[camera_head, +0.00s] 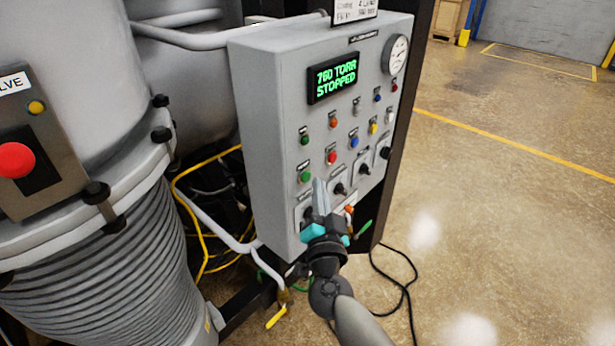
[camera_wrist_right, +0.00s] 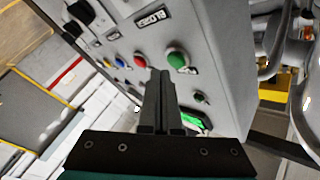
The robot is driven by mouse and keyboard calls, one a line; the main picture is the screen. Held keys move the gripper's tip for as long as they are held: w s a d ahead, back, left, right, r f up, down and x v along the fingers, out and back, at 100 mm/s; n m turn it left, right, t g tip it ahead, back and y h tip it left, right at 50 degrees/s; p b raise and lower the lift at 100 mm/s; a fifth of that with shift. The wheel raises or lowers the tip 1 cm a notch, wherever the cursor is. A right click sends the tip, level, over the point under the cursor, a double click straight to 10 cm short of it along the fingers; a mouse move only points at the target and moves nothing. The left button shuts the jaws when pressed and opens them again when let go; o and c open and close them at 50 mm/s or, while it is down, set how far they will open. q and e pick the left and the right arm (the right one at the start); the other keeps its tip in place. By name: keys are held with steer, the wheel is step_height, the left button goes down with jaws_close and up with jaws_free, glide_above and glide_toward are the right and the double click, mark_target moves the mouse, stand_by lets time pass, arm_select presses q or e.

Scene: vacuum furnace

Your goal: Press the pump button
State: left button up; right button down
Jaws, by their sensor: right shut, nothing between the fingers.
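The grey control panel (camera_head: 270,130) carries several coloured buttons; I cannot read which label says pump. A green button (camera_head: 305,177) is low at the panel's left, with a red button (camera_head: 332,158) to its right. In the right wrist view the green button (camera_wrist_right: 178,60) is just right of the fingertips and the red button (camera_wrist_right: 140,62) just left. My right gripper (camera_head: 319,186) is shut and empty, its fingers pointing up in front of the panel's lower left. Whether it touches the panel is unclear. My left gripper is out of view.
The display (camera_head: 334,77) reads "760 TORR STOPPED". A gauge (camera_head: 398,55) is at the panel's upper right. Black knobs (camera_head: 339,188) line the lower panel. A valve box (camera_head: 35,140) with a red button is at left. A black cable (camera_head: 408,285) lies on open floor at right.

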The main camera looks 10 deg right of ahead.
steer(key=shift+w, duration=0.1)
stand_by(0.5)
steer(key=shift+w+a, duration=0.25)
steer(key=shift+w+a, duration=0.2)
steer(key=shift+w, duration=0.1)
stand_by(0.7)
steer(key=shift+p, duration=0.3)
steer(key=shift+s+d+p, duration=0.4)
steer(key=shift+s+d, duration=0.05)
steer(key=shift+s, duration=0.2)
steer(key=shift+d, duration=0.1)
steer(key=s+d+p, duration=0.1)
steer(key=s, duration=0.1)
steer(key=s+d, duration=0.2)
steer(key=shift+p, duration=0.4)
